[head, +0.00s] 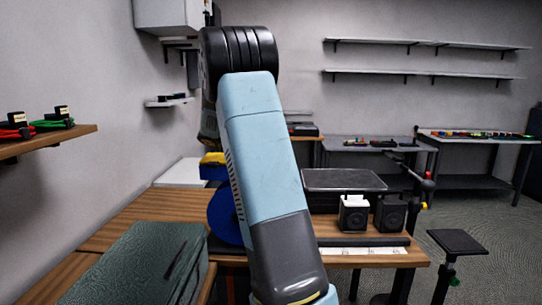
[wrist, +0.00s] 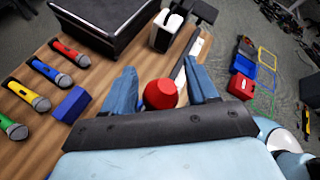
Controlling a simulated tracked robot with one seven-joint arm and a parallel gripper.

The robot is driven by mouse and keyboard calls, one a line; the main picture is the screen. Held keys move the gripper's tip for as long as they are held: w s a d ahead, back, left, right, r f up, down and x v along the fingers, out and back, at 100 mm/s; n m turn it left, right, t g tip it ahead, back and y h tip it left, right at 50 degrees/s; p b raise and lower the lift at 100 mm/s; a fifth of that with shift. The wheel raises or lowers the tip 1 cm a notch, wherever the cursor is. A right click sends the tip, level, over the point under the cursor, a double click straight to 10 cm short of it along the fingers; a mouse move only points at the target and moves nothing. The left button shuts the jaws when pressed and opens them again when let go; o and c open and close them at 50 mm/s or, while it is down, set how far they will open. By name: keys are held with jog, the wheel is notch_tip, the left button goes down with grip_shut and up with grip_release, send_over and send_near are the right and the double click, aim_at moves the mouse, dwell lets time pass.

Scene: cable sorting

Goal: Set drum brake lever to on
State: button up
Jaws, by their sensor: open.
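A round red knob (wrist: 160,94) shows between the two blue fingers of my open gripper (wrist: 164,88) in the wrist view. It looks like the end of the brake lever, but the lever's shaft and its on or off marks are hidden. I cannot tell whether the fingers touch the knob. A blue drum (head: 223,216) stands on the wooden bench in the head view, partly behind my arm. My gripper is hidden behind my arm in the head view.
Several coloured microphones (wrist: 57,73) and a blue block (wrist: 71,104) lie left of my gripper. A black tray (wrist: 105,22) and a white-topped black box (wrist: 167,32) stand beyond.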

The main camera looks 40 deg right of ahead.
jog(key=v, duration=1.3)
jog(key=shift+w+a+r, duration=0.15)
jog(key=shift+a, duration=0.2)
